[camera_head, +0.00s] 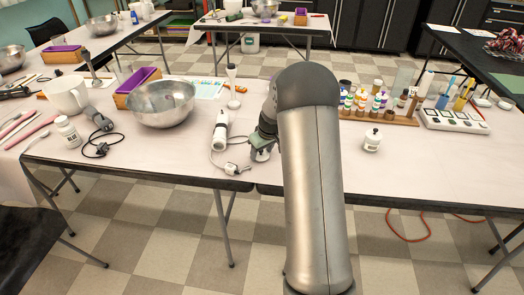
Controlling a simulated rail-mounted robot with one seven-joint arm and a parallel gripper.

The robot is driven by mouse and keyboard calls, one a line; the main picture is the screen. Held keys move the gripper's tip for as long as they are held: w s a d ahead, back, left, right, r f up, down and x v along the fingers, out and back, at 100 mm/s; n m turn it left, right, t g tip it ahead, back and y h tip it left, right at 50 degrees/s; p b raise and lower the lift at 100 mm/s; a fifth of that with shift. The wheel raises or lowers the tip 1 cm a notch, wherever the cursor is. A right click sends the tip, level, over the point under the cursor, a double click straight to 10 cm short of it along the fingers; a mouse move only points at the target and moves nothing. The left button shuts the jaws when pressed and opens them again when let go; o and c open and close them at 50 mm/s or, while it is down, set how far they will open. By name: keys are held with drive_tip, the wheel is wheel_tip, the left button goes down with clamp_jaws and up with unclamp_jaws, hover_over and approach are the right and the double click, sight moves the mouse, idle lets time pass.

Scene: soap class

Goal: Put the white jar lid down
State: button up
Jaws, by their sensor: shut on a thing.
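My gripper (262,146) is over the front part of the table, just left of my arm, which hides part of it. It is shut on a small whitish thing, the white jar lid (262,155), seen only in part at the fingertips. I cannot tell whether the lid touches the table. A small white jar (372,140) with a dark spot on top stands upright on the table, right of my arm and well apart from the gripper.
A white stick blender (221,131) with its cord lies close left of my gripper. A steel bowl (161,103) stands farther left. A wooden rack (390,118) of small bottles is at the right. Bare white tabletop (430,165) lies around the jar.

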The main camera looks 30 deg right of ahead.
drive_tip(key=shift+f, duration=0.1)
drive_tip(key=o, duration=1)
drive_tip(key=shift+c, duration=0.2)
drive_tip(key=a+v, duration=0.1)
drive_tip(key=v, duration=1.1)
drive_tip(key=s+a+r+g, duration=0.2)
drive_tip(key=s+a+r, duration=0.1)
drive_tip(key=s+a, duration=0.8)
drive_tip(key=s+a+f+m, duration=0.1)
drive_tip(key=s+a, duration=0.2)
drive_tip(key=s, duration=0.8)
drive_tip(key=s+a+f+m+g, duration=0.1)
drive_tip(key=s+a+f, duration=0.1)
drive_tip(key=s, duration=0.8)
drive_tip(key=shift+s+a+h, duration=0.3)
drive_tip(key=shift+s+a, duration=0.1)
drive_tip(key=shift+a, duration=0.3)
